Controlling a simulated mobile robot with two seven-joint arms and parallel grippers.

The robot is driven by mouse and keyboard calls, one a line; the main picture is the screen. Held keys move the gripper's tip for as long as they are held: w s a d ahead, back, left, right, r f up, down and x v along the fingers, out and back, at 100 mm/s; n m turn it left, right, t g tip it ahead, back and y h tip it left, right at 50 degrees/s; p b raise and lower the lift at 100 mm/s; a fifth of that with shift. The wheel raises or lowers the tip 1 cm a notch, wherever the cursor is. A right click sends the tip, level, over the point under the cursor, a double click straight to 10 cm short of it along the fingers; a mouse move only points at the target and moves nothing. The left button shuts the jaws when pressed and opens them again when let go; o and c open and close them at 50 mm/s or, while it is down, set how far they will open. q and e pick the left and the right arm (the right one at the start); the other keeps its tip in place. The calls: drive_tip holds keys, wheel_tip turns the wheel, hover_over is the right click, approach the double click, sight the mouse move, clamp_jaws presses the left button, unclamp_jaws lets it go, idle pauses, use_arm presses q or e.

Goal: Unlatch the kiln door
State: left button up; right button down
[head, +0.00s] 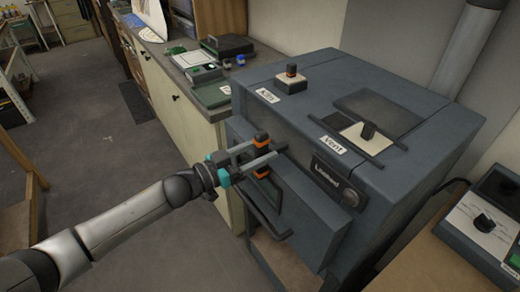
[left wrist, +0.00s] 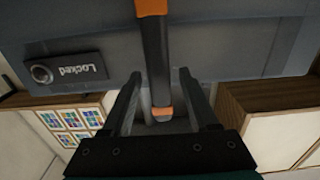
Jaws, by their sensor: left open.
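The kiln (head: 300,105) is a dark grey box, and its door front faces my left arm. A dark latch lever with orange bands (head: 262,172) is on the front; in the left wrist view the lever (left wrist: 155,55) runs down between my fingers. My left gripper (head: 268,152) is open, with one finger on either side of the lever; I cannot tell whether either finger touches it. A plate marked "Locked" with a round knob (head: 350,198) is on the front, and this plate also shows in the left wrist view (left wrist: 75,71). My right gripper is out of view.
A control box with a dial (head: 484,222) stands on a wooden surface at right. A cabinet (head: 190,130) stands behind the kiln. The floor at left is mostly clear.

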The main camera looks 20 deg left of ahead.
use_arm(q)
drive_tip(key=shift+w, duration=0.1)
clamp_jaws()
idle(0.5)
idle(1.0)
